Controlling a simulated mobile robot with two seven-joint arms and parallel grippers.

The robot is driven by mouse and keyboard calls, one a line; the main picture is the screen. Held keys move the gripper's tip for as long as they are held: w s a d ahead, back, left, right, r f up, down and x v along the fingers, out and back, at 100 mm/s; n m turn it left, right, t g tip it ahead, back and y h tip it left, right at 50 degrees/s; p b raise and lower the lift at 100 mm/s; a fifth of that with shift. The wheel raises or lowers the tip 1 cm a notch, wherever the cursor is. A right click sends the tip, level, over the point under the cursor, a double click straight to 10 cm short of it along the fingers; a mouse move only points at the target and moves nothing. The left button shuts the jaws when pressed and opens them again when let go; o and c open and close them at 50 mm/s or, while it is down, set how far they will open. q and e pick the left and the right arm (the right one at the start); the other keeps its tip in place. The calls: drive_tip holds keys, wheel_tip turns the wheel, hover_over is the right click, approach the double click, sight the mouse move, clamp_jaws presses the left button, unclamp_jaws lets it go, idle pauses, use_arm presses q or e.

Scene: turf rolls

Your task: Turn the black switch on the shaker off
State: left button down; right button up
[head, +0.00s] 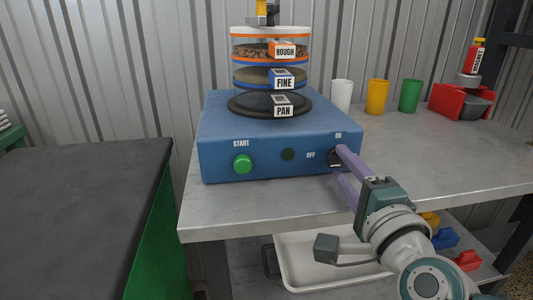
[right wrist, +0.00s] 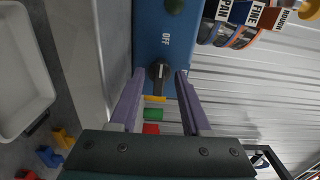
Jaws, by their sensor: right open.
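The shaker (head: 225,150) is a blue box on the metal table, with a stack of round sieves on top. The black switch (head: 333,160) is on the right of its front face, with ON above it and OFF to its left. My right gripper (head: 340,166) is open at the switch. In the right wrist view the switch (right wrist: 160,73) lies between the spread purple fingertips (right wrist: 161,74). I cannot tell whether they touch it or which label its pale mark points to. My left gripper is in neither view.
A green START button (head: 243,164) and a dark green round lamp (head: 288,154) are left of the switch. White, yellow (head: 377,96) and green cups and a red bin (head: 452,101) stand behind right. A white tray (head: 300,262) lies below the table. A dark-topped bench (head: 75,200) is left.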

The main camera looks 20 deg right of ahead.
drive_tip(key=v, duration=1)
drive_tip(key=shift+p, duration=0.4)
drive_tip(key=shift+d, duration=0.1)
drive_tip(key=s+a+r+n+g+y+p, duration=0.3)
drive_tip(key=a+r+n+g+y+p, duration=0.45)
drive_tip(key=a+n+p, duration=0.6)
drive_tip(key=s+d+r+n+g+h+p, duration=0.1)
drive_tip(key=s+d+r+n+g+p, duration=0.25)
drive_tip(key=s+r+n, duration=0.2)
drive_tip(key=s+d+r+n+g+h+p, duration=0.2)
drive_tip(key=s+d+r+n+g+p, duration=0.15)
drive_tip(key=s, duration=0.35)
wheel_tip(320, 180, up, 36)
drive_tip(key=p, duration=3.6)
drive_tip(key=shift+r+t+p, duration=0.25)
drive_tip(key=shift+t+p, duration=0.05)
drive_tip(key=shift+t, duration=0.05)
